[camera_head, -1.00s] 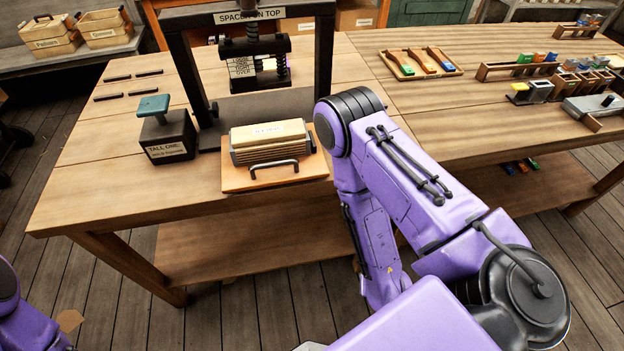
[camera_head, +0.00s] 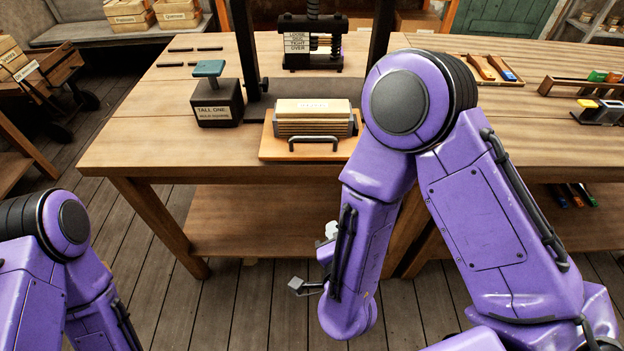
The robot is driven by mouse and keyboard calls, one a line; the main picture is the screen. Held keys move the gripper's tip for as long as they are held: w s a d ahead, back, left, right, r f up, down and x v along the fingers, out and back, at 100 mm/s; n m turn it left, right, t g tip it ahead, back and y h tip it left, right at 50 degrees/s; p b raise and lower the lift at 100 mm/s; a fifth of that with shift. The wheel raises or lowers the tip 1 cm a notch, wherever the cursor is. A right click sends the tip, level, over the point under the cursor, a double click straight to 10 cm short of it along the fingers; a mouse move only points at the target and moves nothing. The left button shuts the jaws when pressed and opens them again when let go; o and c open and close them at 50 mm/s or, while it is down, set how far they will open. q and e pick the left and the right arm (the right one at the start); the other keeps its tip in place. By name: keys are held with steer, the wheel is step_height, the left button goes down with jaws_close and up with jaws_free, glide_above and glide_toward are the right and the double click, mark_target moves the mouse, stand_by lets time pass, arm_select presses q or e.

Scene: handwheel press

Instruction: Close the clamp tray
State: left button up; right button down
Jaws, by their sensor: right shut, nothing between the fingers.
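The clamp tray (camera_head: 275,151) is a light wooden board with a dark bar handle (camera_head: 313,143) on its front. It sits out in front of the press (camera_head: 247,50) at the bench's front edge. My right gripper (camera_head: 297,287) is low in front of the bench, below and apart from the tray. It is shut and empty, partly hidden by my right forearm. My left arm shows at the lower left, but its gripper is out of view.
A dark block labelled "TALL ONE" (camera_head: 216,104) with a green-topped knob stands left of the tray. A lower shelf (camera_head: 250,215) lies under the bench. My right arm covers the bench right of the tray. Wooden holders (camera_head: 590,88) stand at the far right.

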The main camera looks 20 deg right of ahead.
steer(key=s+a+r+m+t+h+b, duration=0.1)
steer(key=a+r+m+t, duration=0.1)
steer(key=r+m, duration=0.15)
steer(key=a+r+m+t+h+b, duration=0.1)
steer(key=a+r+m+t, duration=0.15)
steer(key=r, duration=0.25)
steer(key=p, duration=0.3)
glide_toward(315, 157)
steer(key=shift+g, duration=0.25)
steer(key=x, duration=0.7)
steer(key=shift+r, duration=0.2)
arm_select(q)
steer(key=shift+f, duration=0.2)
